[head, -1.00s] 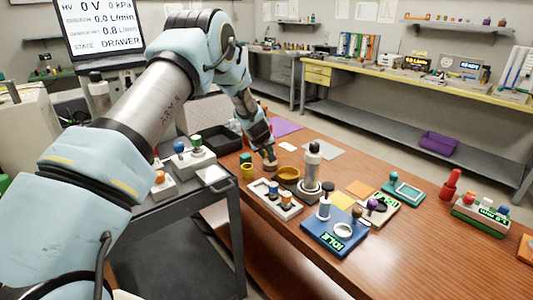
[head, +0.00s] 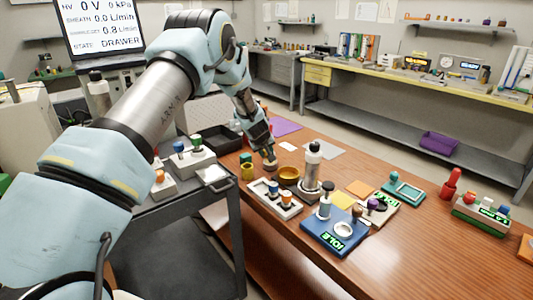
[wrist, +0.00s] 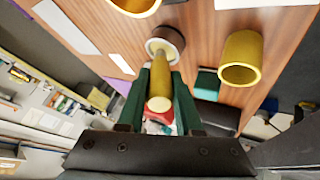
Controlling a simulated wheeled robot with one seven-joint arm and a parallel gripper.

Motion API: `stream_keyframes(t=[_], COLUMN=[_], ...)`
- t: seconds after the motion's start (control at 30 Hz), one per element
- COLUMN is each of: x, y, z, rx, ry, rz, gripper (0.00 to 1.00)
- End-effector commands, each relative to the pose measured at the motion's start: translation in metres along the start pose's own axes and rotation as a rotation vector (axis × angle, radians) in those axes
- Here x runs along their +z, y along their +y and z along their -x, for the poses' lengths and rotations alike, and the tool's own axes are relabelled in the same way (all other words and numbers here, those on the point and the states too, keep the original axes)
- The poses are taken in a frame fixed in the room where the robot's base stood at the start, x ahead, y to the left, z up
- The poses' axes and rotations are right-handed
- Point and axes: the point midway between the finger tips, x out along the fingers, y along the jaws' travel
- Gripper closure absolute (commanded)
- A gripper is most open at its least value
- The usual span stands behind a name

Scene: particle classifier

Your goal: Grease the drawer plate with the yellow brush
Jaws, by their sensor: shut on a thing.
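The yellow brush (wrist: 160,88) is between the green fingers of my gripper (wrist: 158,108) in the wrist view. Its handle points back toward the camera, and its far end meets a round, pale-topped piece with a brown rim. In the head view my gripper (head: 267,152) points down at the table's left part, with the brush's pale lower end (head: 270,165) at or just above the wood. I cannot tell whether it touches.
A yellow cup (head: 247,173) and an ochre bowl (head: 289,172) stand close on either side of the brush.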

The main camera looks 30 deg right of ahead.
Motion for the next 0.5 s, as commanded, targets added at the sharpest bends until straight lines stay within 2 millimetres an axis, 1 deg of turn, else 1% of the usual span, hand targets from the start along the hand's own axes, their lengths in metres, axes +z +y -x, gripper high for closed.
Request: stream_keyframes(t=[0.03, 0.27, 0.5], x=[0.003, 0.003, -0.004], y=[-0.001, -0.002, 0.004], z=[-0.001, -0.001, 0.009], rx=[-0.002, -0.002, -0.002], ry=[-0.005, -0.006, -0.005], rz=[0.000, 0.000, 0.001], gripper=[1.00, 1.00, 1.00])
